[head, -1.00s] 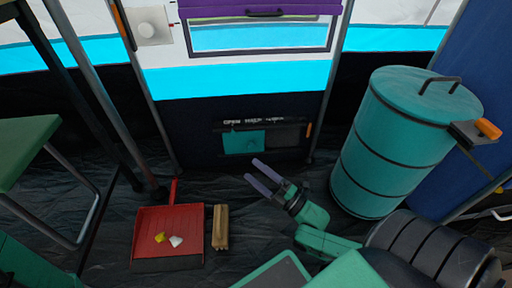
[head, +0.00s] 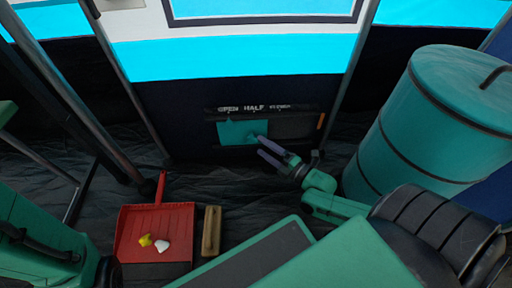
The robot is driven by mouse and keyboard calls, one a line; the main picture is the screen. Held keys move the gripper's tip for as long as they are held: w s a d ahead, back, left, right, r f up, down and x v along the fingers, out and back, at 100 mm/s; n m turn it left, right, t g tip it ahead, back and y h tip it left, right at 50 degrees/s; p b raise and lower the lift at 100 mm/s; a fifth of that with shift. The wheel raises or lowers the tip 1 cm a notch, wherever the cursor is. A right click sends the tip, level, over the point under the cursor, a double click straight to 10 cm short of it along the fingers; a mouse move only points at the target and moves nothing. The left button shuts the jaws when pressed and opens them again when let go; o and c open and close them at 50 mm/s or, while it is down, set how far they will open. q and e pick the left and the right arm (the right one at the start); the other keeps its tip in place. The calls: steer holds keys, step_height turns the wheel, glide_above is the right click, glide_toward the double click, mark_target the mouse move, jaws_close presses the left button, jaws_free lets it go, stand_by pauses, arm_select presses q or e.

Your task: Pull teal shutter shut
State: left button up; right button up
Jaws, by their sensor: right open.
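The teal shutter (head: 236,132) is a flat panel low on the dark tent wall, at the left part of a dark frame. White lettering above the frame reads "OPEN" at the left and "HALF" in the middle; the word at the right is too blurred to read. A dark panel (head: 292,127) fills the frame's right part. My right gripper (head: 264,146) is open, its two purple-grey fingers pointing left at the shutter's right edge by a small teal knob. I cannot tell whether they touch it. My left gripper is not in view; only part of my left arm shows.
A red dustpan (head: 157,234) with a yellow and a white scrap lies on the floor, beside a wooden brush (head: 211,231). Metal tent poles flank the wall panel. An orange item (head: 320,121) is at the frame's right end.

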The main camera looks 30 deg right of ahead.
mark_target(255, 141)
steer(key=b+x, duration=0.1)
steer(key=x, duration=0.2)
steer(key=shift+w+f, duration=0.15)
steer(key=shift+w+a, duration=0.2)
steer(key=shift+w, duration=0.2)
steer(key=shift+r, duration=0.2)
steer(key=shift+c, duration=0.3)
jaws_close()
stand_by(0.4)
